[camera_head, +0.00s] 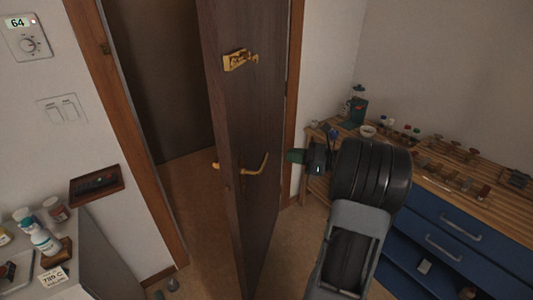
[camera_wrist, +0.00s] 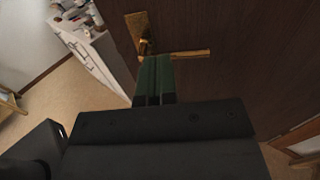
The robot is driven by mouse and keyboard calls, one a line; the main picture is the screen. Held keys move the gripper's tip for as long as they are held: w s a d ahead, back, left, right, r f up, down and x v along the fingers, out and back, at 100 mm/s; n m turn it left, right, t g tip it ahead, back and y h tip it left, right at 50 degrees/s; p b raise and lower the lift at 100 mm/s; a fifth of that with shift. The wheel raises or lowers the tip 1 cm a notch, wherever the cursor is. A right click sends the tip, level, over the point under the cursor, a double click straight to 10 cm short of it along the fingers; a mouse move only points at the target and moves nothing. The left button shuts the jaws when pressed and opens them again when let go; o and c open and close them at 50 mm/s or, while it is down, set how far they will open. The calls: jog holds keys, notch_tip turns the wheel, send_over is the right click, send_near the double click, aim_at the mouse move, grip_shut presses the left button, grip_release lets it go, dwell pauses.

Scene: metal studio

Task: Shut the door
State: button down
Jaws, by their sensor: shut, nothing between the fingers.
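The dark brown wooden door (camera_head: 228,120) stands open, its free edge turned toward me in the head view. It carries a brass lever handle (camera_head: 256,168) and a brass latch (camera_head: 240,60) higher up. My gripper (camera_head: 294,156) is shut and empty, with green fingertips, to the right of the handle in the head view. In the wrist view my gripper (camera_wrist: 153,75) is in front of the door (camera_wrist: 240,75), its tips just below the brass handle (camera_wrist: 180,54). I cannot tell whether the tips touch the door or handle.
The doorway's wooden frame (camera_head: 125,130) is at left. A grey cabinet (camera_head: 95,265) with bottles stands at lower left. A wooden-topped bench (camera_head: 470,165) with blue drawers and small items is at right. Floor (camera_head: 210,200) shows through the doorway.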

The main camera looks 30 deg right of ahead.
aim_at(245, 147)
jog(key=p+x, duration=0.2)
jog(key=x, duration=1.1)
jog(key=shift+w+r, duration=0.1)
jog(key=shift+w, duration=0.1)
